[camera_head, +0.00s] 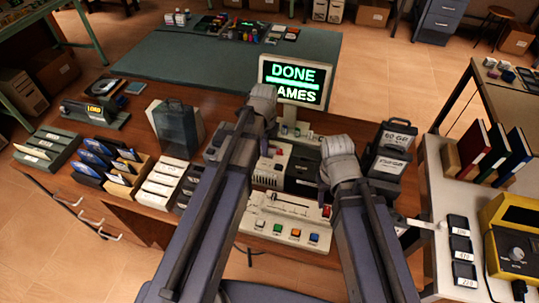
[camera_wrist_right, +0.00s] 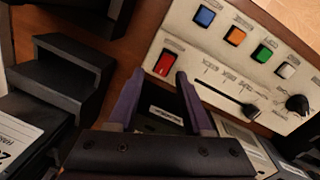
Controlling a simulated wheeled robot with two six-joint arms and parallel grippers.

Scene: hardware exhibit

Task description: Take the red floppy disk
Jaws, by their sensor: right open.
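I cannot pick out a red floppy disk for certain in either view. Blue-labelled floppy disks (camera_head: 96,152) stand in a holder at the left of the desk. My left gripper (camera_head: 262,98) is in front of the monitor, its fingers hidden by my wrist. My right gripper (camera_head: 338,160) is over the right part of the console, its fingers hidden in the head view. In the right wrist view the fingers of my right gripper (camera_wrist_right: 160,78) are apart, with nothing held. A dark object with a white label (camera_wrist_right: 160,113) lies beyond and between them.
A control panel (camera_wrist_right: 240,60) has coloured buttons, a red switch and a slider. A monitor (camera_head: 296,82) reads DONE and GAMES. A dark clear-sided box (camera_head: 177,128) stands left of my left arm. Black labelled cases (camera_head: 391,150) stand right of my right gripper. Books (camera_head: 494,150) stand on the right table.

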